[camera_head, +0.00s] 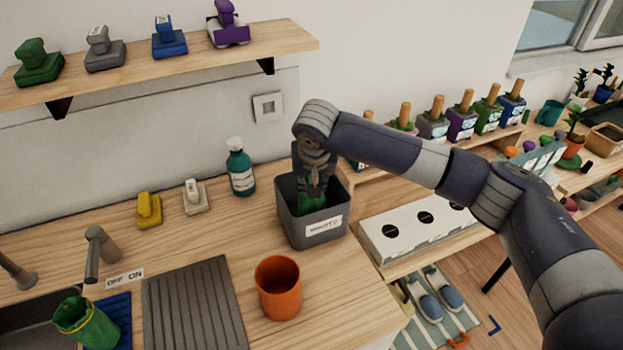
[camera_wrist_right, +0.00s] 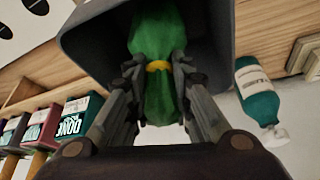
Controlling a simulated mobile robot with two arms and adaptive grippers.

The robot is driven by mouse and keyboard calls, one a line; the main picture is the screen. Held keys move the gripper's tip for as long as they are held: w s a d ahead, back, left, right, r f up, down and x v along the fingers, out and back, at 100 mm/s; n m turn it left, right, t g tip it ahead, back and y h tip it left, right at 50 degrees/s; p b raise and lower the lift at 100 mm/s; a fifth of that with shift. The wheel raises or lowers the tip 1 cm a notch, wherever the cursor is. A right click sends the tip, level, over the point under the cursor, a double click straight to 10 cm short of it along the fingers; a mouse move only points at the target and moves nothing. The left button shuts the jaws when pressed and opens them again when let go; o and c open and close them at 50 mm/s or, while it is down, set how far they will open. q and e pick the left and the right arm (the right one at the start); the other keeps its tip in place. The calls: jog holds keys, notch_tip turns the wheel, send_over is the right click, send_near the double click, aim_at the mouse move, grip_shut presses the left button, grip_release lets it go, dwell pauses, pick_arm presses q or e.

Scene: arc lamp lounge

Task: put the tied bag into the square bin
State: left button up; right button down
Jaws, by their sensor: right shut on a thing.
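The tied bag is green with a yellow tie, and it shows in the right wrist view (camera_wrist_right: 157,100) between the fingers of my right gripper (camera_wrist_right: 158,85). In the head view the bag (camera_head: 310,200) is partly hidden by the gripper and the bin wall. The square bin (camera_head: 315,230) is dark grey with a white label and stands on the wooden counter. My right gripper (camera_head: 312,180) points down into the bin's opening, shut on the bag near its tie. The bag's lower part is inside the bin; whether it touches the floor is hidden. My left gripper is not in view.
An orange cup (camera_head: 278,290) stands in front of the bin. A teal bottle (camera_head: 240,168) stands behind it to the left. A white box with holes (camera_head: 415,232) is to the right.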

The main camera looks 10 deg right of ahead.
jog(key=shift+f, duration=0.2)
jog(key=c, duration=1.4)
grip_release()
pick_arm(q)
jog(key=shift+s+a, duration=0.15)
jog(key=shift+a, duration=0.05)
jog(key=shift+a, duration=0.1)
pick_arm(e)
jog(key=shift+r, duration=0.15)
pick_arm(q)
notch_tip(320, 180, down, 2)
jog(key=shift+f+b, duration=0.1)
jog(key=shift+b, duration=1.05)
pick_arm(e)
jog(key=v, duration=1.2)
jog(key=shift+r, duration=0.45)
jog(key=shift+f, duration=0.1)
